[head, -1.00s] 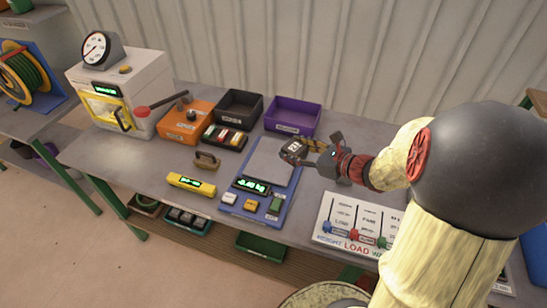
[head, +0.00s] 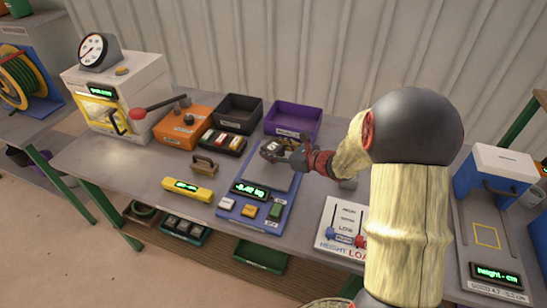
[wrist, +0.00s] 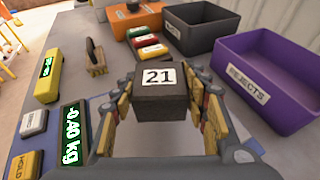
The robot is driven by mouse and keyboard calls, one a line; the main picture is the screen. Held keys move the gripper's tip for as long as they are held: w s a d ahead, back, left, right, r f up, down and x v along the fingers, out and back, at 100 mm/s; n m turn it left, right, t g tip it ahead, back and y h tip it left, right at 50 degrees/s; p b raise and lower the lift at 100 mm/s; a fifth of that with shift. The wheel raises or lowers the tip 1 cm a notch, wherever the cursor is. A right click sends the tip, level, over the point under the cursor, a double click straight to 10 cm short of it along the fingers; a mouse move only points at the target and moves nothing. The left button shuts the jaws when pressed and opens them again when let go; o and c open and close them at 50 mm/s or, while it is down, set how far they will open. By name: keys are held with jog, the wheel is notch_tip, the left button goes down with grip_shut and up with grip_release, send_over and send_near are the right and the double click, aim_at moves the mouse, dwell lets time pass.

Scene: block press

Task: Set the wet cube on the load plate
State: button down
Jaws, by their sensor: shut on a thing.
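The dark grey cube (wrist: 160,95) carries a white label reading 21. It fills the middle of the wrist view and shows small in the head view (head: 270,149). My gripper (head: 276,151) is shut on it, with the fingers (wrist: 160,108) on its two sides. The load plate (head: 276,180) is the flat grey top of the blue scale (head: 248,211). The cube appears over the back part of this plate; whether it touches is hard to tell. The scale display (wrist: 72,135) reads -0.40 kg in the wrist view.
A purple rejects bin (head: 292,122), a black bin (head: 240,114) and an orange box (head: 183,130) stand behind. A yellow readout bar (head: 187,190) and a handled block (head: 205,165) lie left of the scale. A white lever panel (head: 342,225) stands to the right.

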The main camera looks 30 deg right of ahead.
jog(key=shift+f+b, duration=0.5)
jog(key=shift+f, duration=0.85)
jog(key=shift+f, duration=0.1)
jog(key=c, duration=1)
grip_release()
jog(key=shift+f, duration=0.1)
